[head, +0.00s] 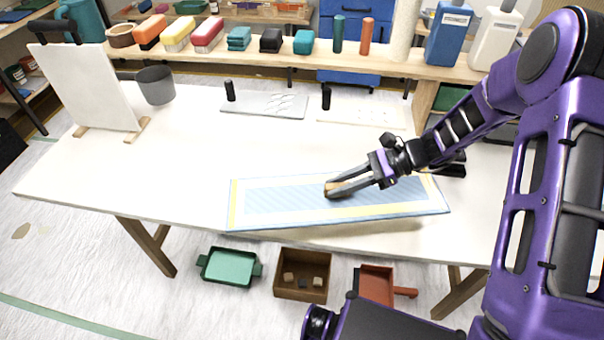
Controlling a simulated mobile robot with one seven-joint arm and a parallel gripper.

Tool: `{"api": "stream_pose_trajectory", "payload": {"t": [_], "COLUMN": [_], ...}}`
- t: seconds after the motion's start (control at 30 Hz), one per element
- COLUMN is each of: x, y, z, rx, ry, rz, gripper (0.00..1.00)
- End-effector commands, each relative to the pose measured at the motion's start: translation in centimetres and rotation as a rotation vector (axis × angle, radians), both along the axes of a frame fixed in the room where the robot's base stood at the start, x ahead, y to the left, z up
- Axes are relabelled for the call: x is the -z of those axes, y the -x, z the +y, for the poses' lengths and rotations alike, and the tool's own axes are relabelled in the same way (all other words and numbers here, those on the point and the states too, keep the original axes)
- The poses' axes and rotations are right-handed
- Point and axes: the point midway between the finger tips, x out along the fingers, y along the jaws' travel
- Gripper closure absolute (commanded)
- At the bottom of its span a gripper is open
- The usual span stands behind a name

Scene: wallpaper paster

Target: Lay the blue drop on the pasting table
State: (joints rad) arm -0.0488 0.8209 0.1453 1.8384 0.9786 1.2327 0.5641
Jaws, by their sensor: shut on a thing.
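The blue drop (285,198) is a long, flat, pale blue patterned sheet with cream-yellow edge strips. It lies flat along the front of the white pasting table (180,165), its near edge close to the table's front edge. A shadow shows by its near right side, and I cannot tell whether it touches the table or hovers just above. My gripper (331,190) reaches in from the right over the drop's middle. Its fingers are shut around a small tan block at the drop's surface, which seems to be part of the drop. The fingers hide part of the sheet.
A white upright board (90,88) and a grey bucket (156,85) stand at the table's left. Two flat plates with black knobs, a grey one (264,104) and a white one (362,116), lie at the back. Trays sit on the floor below. The table's left middle is clear.

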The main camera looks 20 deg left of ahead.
Motion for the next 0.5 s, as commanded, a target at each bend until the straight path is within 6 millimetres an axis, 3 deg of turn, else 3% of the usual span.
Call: {"api": "stream_pose_trajectory", "payload": {"t": [0.1, 0.23, 0.5], "x": [-1.5, -2.1, 2.4], "y": [-2.6, -4.1, -4.5], "z": [1.2, 1.7, 1.8], "rx": [0.153, 0.238, 0.258], "ry": [-0.007, -0.008, -0.008], "rz": [-0.012, -0.016, -0.015], "gripper": [1.0, 1.0, 1.0]}}
